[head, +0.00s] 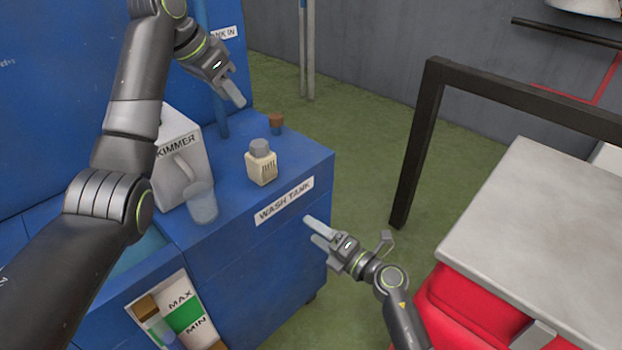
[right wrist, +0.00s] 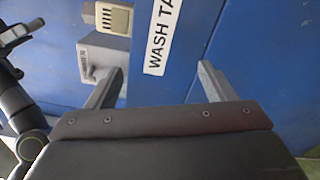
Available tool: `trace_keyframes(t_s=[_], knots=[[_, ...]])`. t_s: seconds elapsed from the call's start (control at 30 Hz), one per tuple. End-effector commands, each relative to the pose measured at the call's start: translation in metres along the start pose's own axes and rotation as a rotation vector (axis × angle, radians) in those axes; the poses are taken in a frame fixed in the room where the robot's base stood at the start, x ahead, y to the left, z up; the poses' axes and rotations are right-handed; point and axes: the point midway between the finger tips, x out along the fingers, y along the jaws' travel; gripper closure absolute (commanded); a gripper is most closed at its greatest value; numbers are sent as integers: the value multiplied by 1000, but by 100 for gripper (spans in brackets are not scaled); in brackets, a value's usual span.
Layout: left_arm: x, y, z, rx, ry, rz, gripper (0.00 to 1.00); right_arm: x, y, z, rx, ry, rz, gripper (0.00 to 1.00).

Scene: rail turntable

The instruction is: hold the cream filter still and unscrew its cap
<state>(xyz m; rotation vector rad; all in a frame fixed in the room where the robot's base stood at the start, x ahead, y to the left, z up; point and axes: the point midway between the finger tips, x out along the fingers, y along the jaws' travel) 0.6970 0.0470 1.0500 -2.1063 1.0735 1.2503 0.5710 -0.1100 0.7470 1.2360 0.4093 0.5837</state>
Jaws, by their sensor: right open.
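The cream filter (head: 261,169) stands upright on the blue wash tank. It has a ribbed cream body, and its grey cap (head: 260,147) sits on top. Part of its cream body shows at the top edge of the right wrist view (right wrist: 114,18). My left gripper (head: 234,94) is in the air above and behind the filter, apart from it; its fingers overlap, so its opening cannot be told. My right gripper (head: 314,230) is open and empty, in front of the tank's side below the filter. Its two fingers (right wrist: 156,83) show apart in the right wrist view.
A dark frame (head: 418,140) and a grey-topped table (head: 550,220) stand to the right. Green floor lies between.

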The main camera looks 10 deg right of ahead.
Motion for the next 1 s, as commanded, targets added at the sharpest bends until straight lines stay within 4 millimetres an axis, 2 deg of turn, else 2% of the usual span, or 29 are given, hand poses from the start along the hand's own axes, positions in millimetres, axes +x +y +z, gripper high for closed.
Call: trace_keyframes(t_s=[0.03,0.2,0.5,0.7,0.87,1.0], knots=[[0,0,0,0,0,0,64,8,18,2,-108,36,11,24],[0,0,0,0,0,0,64,25,62,4,-475,145,-4,24],[0,0,0,0,0,0,64,34,116,26,-1031,239,-125,24],[0,0,0,0,0,0,64,32,134,42,-1217,249,-209,24],[0,0,0,0,0,0,64,34,137,47,-1263,251,-236,24],[0,0,0,0,0,0,64,46,133,46,-1262,252,-237,24]])
